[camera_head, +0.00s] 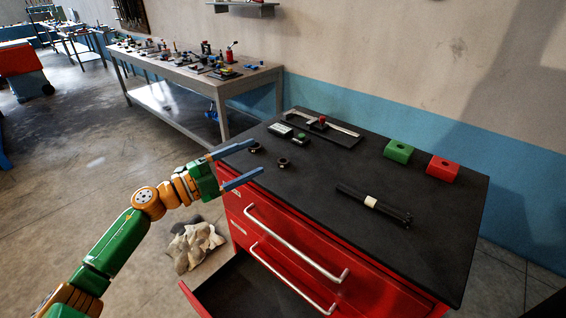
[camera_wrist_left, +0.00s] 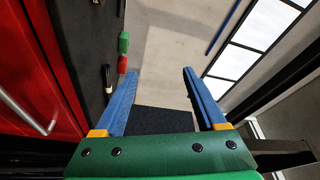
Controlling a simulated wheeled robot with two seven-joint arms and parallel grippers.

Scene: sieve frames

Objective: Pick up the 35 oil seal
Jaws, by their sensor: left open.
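Two small dark ring-like parts lie near the left edge of the black cabinet top: one ring (camera_head: 255,148) further back and one ring (camera_head: 283,163) a little nearer and to the right. They look like oil seals, but I cannot read any size or tell which is the 35. My left gripper (camera_head: 257,158) is open and empty at the cabinet's left edge, its two blue fingers spread around the height of the rings. In the left wrist view the open fingers (camera_wrist_left: 160,73) have nothing between them, and no ring shows. My right gripper is not in view.
The red cabinet's top (camera_head: 330,170) also holds a gauge-like tool with a red knob (camera_head: 322,121), a small case (camera_head: 281,130), a green block (camera_head: 398,151), a red block (camera_head: 443,168) and a black bundle with a white band (camera_head: 372,202). A lower drawer (camera_head: 245,290) stands open.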

